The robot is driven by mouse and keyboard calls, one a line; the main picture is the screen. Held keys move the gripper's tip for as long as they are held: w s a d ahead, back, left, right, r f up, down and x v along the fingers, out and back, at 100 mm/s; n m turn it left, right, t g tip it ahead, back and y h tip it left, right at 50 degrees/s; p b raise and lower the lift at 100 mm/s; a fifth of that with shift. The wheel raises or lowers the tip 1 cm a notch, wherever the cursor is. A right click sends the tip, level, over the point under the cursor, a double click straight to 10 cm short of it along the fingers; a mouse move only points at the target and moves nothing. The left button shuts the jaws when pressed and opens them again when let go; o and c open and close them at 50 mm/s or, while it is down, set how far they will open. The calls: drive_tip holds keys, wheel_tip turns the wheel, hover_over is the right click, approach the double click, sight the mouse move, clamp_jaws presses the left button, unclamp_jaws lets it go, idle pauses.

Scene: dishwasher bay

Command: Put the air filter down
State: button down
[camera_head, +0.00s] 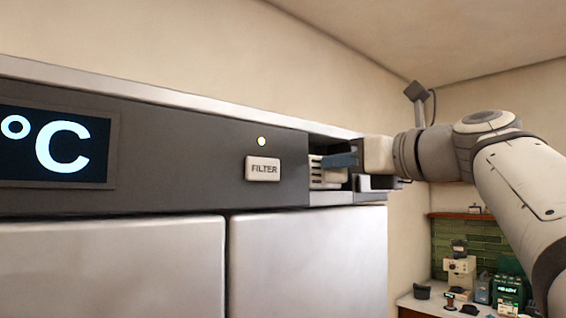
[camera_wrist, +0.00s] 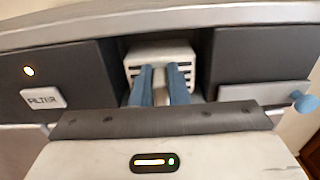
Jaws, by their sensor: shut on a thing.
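The air filter (camera_head: 327,172) is a pale block with dark slots in its face. In the wrist view the filter (camera_wrist: 160,50) sits in the recess of the dark front panel, between panel sections on both sides. My gripper (camera_head: 343,160) reaches in from the right in the head view. In the wrist view its two blue fingers (camera_wrist: 158,76) are shut on the pale middle part of the filter. How deep the filter sits in the recess is hard to tell.
A FILTER button (camera_head: 263,169) sits left of the recess, below a small lit lamp (camera_head: 261,141). A °C display (camera_head: 55,145) is further left. A pale strip (camera_wrist: 265,92) with a blue knob (camera_wrist: 304,103) lies right of the recess. A coffee machine (camera_head: 459,276) stands far right.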

drive_tip(key=shift+f, duration=0.1)
drive_tip(key=c, duration=1.4)
unclamp_jaws()
drive_tip(key=shift+s+d, duration=0.1)
drive_tip(key=b+v, duration=0.2)
drive_tip(key=v, duration=0.9)
drive_tip(key=shift+s+d, duration=0.15)
drive_tip(key=shift+s, duration=0.2)
